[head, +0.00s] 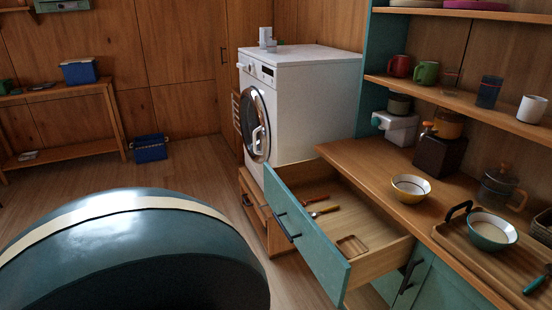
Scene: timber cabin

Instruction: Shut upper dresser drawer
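The upper dresser drawer (313,246) stands pulled well out from the dresser. Its front is teal with a dark bar handle (286,229), and its wooden inside is open to view. In it lie a red-handled utensil (318,199), a yellow-handled utensil (326,211) and a small wooden rectangular piece (352,245). The teal dresser has a wooden top (372,167); a teal door (430,285) with a dark handle shows below it. Neither of my grippers is in the head view, so nothing is seen touching the drawer.
A white washing machine (312,100) stands behind the drawer. A blue crate (150,148) sits on the floor. The lower left is blocked.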

